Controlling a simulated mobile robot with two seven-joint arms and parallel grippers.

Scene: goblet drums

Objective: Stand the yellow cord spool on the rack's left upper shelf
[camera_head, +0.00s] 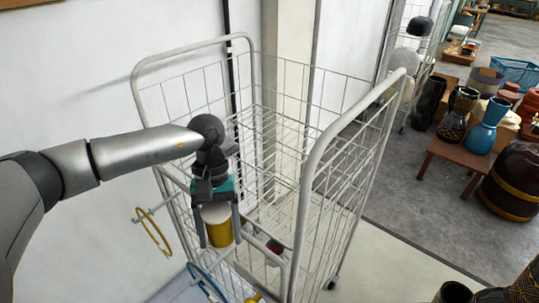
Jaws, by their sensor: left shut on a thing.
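The yellow cord spool (219,233), with a pale upper part, is between the fingers of my left gripper (219,242). The gripper points down and is shut on the spool, one finger on each side. It holds the spool upright at the front of the white wire rack (305,190), near its left side. Wire shelf surfaces (285,135) show behind the gripper inside the rack. I cannot tell from this view whether the spool touches any shelf. My right gripper is out of view.
A yellow hoop (150,232) and a blue hoop (207,283) hang at the rack's front left. A small dark red thing (273,247) sits low in the rack. A wall stands close behind. Drums (513,182) and a small wooden table (455,151) stand at right.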

